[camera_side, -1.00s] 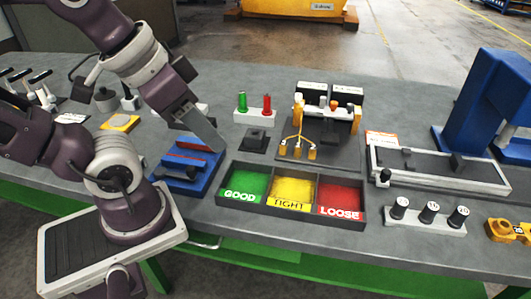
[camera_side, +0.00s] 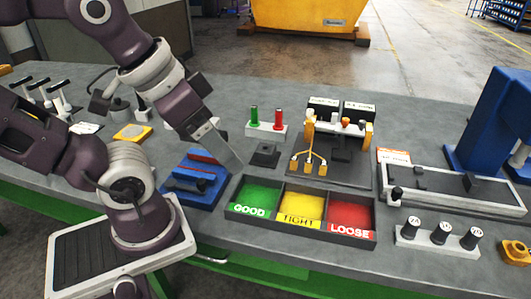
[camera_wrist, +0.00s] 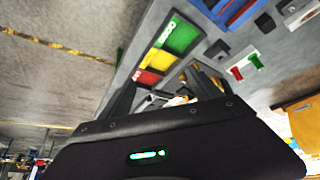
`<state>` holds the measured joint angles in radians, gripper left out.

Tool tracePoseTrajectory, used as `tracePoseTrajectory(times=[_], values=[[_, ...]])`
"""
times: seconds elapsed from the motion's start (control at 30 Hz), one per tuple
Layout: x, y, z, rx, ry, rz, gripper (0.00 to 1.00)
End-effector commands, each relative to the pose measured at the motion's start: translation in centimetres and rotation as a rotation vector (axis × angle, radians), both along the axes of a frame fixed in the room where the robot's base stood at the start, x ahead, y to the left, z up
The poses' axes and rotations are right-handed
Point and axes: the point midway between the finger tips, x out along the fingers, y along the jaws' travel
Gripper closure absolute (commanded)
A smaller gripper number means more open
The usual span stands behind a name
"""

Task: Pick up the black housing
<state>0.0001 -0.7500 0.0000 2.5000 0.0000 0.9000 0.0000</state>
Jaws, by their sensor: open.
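A small black block with a raised top (camera_side: 265,154) sits on the grey bench, in front of the white holder with the green and red plugs. I take it for the black housing, though other dark parts are in view. In the wrist view a dark block (camera_wrist: 217,48) shows near the same plugs. My gripper (camera_side: 236,158) is above the bench, just left of the block and near the blue fixture, apart from the block. The wrist view shows its two fingers (camera_wrist: 165,90) spread, with nothing held between them.
The blue fixture (camera_side: 190,168) with a red bar is on the left. The three-bin tray (camera_side: 232,210), marked GOOD, TIGHT and LOOSE, lies in front. A dark plate with yellow tooling (camera_side: 310,165) stands right of the block. A grey rail fixture (camera_side: 455,188) and blue press (camera_side: 492,120) are farther right.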

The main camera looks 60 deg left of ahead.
Motion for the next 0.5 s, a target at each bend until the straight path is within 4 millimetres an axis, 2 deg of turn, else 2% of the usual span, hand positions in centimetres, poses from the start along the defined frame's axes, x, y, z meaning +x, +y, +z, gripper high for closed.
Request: tracePoseTrajectory(times=[0.17, 0.27, 0.37, 0.47, 0.5], values=[[0.6, -0.1, -0.3, -0.045, 0.062, 0.052, 0.27], [2.7, -0.3, -1.3, -0.208, 0.248, 0.227, 0.27], [6.6, 0.4, -2.6, -0.465, 0.461, 0.486, 0.27], [11.2, 2.9, -4.4, -0.749, 0.628, 0.756, 0.27], [13.0, 4.4, -5.4, -0.868, 0.681, 0.866, 0.27]])
